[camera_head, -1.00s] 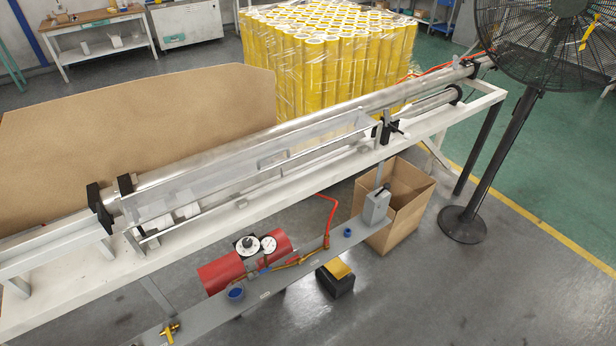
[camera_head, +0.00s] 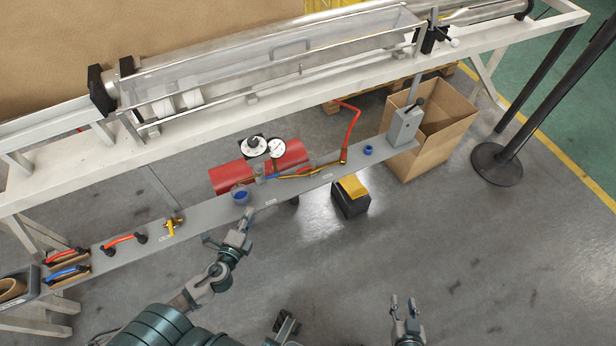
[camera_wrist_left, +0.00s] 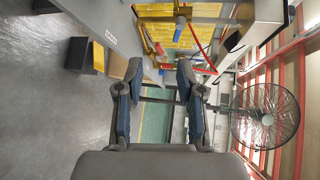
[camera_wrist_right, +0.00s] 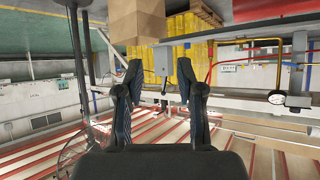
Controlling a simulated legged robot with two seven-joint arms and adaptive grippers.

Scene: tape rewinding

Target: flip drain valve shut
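A small brass-yellow valve (camera_head: 173,224) with a yellow handle stands on the grey shelf, left of the blue cup (camera_head: 240,197). I cannot tell whether it is the drain valve. My right gripper (camera_head: 403,303) is open and empty over the floor; see the right wrist view (camera_wrist_right: 158,70).
The grey shelf (camera_head: 205,213) runs below the long white bench frame (camera_head: 210,155). Red and blue handles (camera_head: 66,265) lie at its left end. A grey lever box (camera_head: 406,126) and a cardboard box (camera_head: 440,135) stand at right. A black-and-yellow box (camera_head: 350,196) is on the floor.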

